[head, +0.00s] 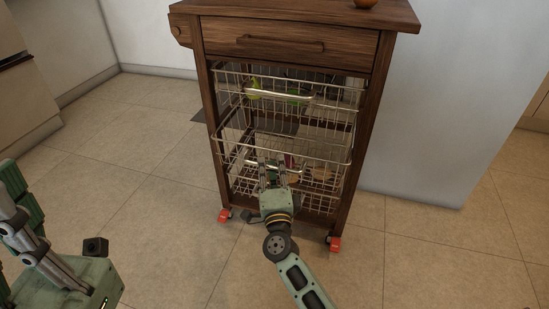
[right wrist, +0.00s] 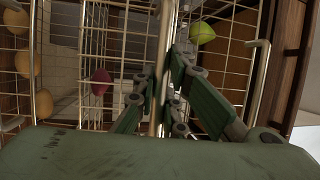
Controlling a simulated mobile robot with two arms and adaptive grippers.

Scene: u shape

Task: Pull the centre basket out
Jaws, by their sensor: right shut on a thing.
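The centre basket (head: 228,149) is a wire basket in the wooden cart, its front standing out past the cart posts. Its pale metal handle (head: 302,170) runs across its front. My right gripper (head: 270,167) is at this handle, left of its middle, with the fingers shut on it. In the right wrist view the handle (right wrist: 164,60) looks like an upright bar, and the right gripper's green-padded fingers (right wrist: 160,92) close around it. My left gripper (head: 22,205) is large at the left edge, partly cut off, away from the cart.
A top basket (head: 340,95) with green produce hangs above, below a drawer (head: 290,45). A bottom basket (head: 318,198) sits below. A red item (right wrist: 101,82) shows through the wires. The cart has red-marked casters (head: 334,243). The tiled floor in front is clear.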

